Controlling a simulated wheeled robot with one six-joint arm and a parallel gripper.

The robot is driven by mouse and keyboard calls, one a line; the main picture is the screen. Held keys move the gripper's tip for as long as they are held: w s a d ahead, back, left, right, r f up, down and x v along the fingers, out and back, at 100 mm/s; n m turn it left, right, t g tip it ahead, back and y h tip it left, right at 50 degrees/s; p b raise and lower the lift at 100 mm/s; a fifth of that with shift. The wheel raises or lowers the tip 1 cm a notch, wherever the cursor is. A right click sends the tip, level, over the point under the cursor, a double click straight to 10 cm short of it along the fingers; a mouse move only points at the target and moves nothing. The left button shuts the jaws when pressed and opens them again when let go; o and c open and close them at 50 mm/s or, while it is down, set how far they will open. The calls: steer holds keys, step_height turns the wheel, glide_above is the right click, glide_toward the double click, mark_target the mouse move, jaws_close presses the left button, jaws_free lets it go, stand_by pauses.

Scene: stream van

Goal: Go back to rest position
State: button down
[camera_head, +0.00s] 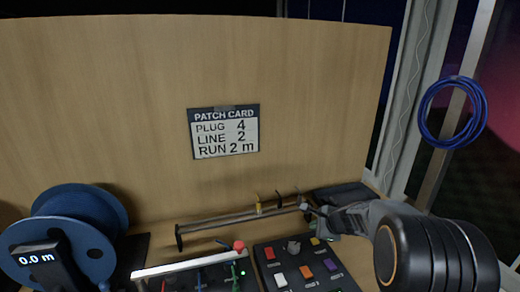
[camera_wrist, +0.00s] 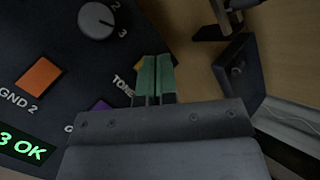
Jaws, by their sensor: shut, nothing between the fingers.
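My gripper (camera_wrist: 156,78) shows in the wrist view with its green-tipped fingers together and nothing between them. It is over the edge of a dark control panel (camera_wrist: 45,60), close to the "TONE" label and a yellow button mostly hidden behind the fingertips. In the head view my arm reaches in from the right. The gripper end is by the far right corner of the button panel (camera_head: 262,262), near a yellow button. Whether the fingers touch the panel cannot be told.
A blue cable reel (camera_head: 75,215) with a "0.0 m" display stands at left. A rail with hooks (camera_head: 235,222) runs behind the panels. A patch card (camera_head: 224,131) reads plug 4, line 2, run 2 m. A blue cable coil (camera_head: 452,112) hangs at right. A grey knob (camera_wrist: 98,20) stands on the panel.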

steer(key=s+n, duration=0.1)
steer(key=s+f+n+g, duration=0.1)
steer(key=s+a+n, duration=0.1)
steer(key=shift+s+f+g, duration=0.25)
steer(key=shift+f+g, duration=0.05)
steer(key=shift+f, duration=0.05)
steer(key=s+n+g, duration=0.1)
steer(key=s+n, duration=0.1)
steer(key=s+a+r+n, duration=0.1)
steer(key=s+n, duration=0.1)
steer(key=s, duration=0.1)
steer(key=s+a+n+g, duration=0.1)
steer(key=s+n, duration=0.2)
steer(key=shift+s+a+r+g, duration=0.15)
steer(key=shift+a+r+g, duration=0.1)
steer(key=shift+r+g, duration=0.05)
steer(key=s+a+r+n+h, duration=0.1)
steer(key=s+r+n+h, duration=0.1)
steer(key=s+n, duration=0.3)
steer(key=s+a+r+n+h+p, duration=0.1)
steer(key=s+r+n, duration=0.3)
steer(key=s, duration=0.4)
steer(key=shift+r+n+h+p, duration=0.3)
steer(key=shift+r+n+h, duration=0.1)
steer(key=shift+r+h, duration=0.25)
steer(key=c, duration=1.8)
jaws_free()
steer(key=shift+c, duration=0.2)
